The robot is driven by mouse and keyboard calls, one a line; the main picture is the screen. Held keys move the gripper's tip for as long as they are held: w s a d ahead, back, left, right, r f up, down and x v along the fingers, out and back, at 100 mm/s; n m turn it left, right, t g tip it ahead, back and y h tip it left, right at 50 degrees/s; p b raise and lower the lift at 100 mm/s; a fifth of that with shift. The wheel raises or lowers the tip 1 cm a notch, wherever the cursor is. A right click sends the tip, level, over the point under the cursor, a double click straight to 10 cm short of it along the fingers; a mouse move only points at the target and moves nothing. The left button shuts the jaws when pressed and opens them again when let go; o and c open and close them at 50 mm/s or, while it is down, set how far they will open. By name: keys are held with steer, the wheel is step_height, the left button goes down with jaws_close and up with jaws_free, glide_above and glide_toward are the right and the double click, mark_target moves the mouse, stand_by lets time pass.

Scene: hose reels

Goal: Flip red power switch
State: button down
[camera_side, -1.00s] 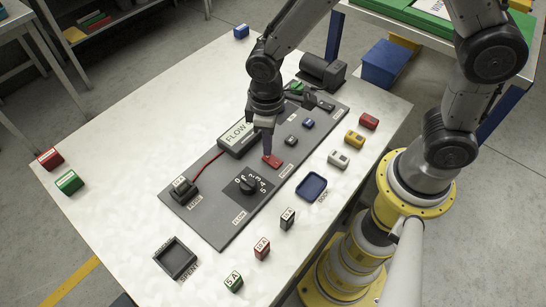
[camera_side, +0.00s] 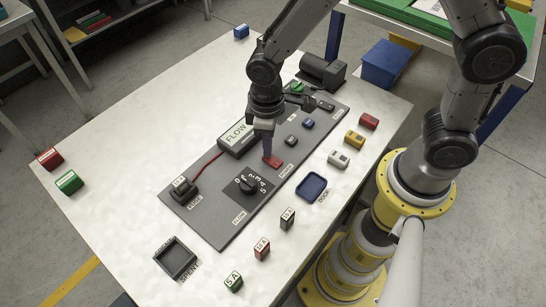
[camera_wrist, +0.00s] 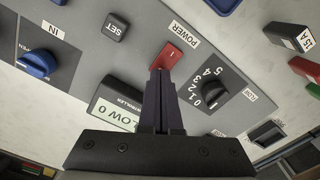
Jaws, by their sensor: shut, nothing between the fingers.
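The red power switch (camera_side: 272,162) sits on the grey panel (camera_side: 222,225) beside a POWER label. In the wrist view the red switch (camera_wrist: 171,55) shows just beyond the fingertips, with a white mark on its face. My gripper (camera_side: 267,155) is shut and empty and points down at the switch. In the wrist view my gripper (camera_wrist: 160,75) has its fingers together, with their tips at the near edge of the switch. I cannot tell whether they touch it or stop just above it.
Near the switch are the FLOW controller box (camera_side: 235,136), a black numbered dial (camera_side: 248,186) and a black SET button (camera_wrist: 116,27). A blue IN valve knob (camera_wrist: 38,63) lies farther off. A blue dish (camera_side: 311,186) and several small labelled blocks stand along the table's right side.

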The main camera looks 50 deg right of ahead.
steer(key=shift+f, duration=0.55)
steer(key=shift+r, duration=3.55)
